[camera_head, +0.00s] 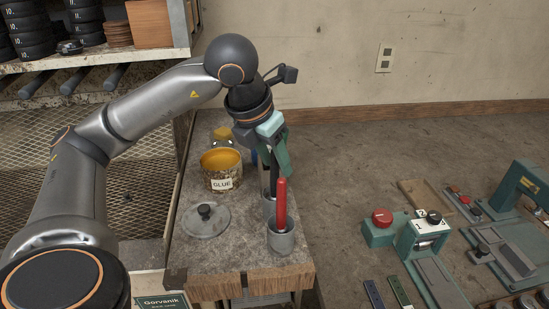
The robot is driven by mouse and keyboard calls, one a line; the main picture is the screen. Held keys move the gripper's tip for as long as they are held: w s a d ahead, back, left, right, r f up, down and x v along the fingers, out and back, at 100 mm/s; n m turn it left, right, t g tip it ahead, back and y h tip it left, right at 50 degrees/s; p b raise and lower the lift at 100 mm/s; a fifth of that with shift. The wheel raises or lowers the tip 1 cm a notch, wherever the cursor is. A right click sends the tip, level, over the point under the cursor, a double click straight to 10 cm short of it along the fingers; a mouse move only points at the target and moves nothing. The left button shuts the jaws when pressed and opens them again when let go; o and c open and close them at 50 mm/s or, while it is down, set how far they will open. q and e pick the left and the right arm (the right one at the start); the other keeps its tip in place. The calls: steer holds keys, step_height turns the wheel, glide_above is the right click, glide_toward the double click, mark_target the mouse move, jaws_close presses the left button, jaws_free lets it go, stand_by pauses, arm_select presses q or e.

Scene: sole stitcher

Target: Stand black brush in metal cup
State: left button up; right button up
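My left gripper (273,163) points down over the small bench and appears shut on the black brush (272,182), a dark upright handle below the fingers. The brush's lower end meets a grey metal cup (267,207); I cannot tell how deep it sits inside. In front stands another metal cup (281,241) with an upright red handle (281,205) in it, which partly hides the cup behind. My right gripper is not in view.
A glue pot (222,172) and a round lid with a black knob (205,219) sit on the bench, left of the cups. A yellow-topped container (226,133) is behind. Green machines (430,235) stand at the right. Shelves (90,60) are at the upper left.

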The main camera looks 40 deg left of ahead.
arm_select(q)
steer(key=shift+o, duration=0.5)
steer(key=shift+r, duration=0.1)
steer(key=shift+r, duration=0.25)
steer(key=p+v, duration=0.4)
steer(key=v, duration=0.8)
steer(key=shift+f, duration=0.1)
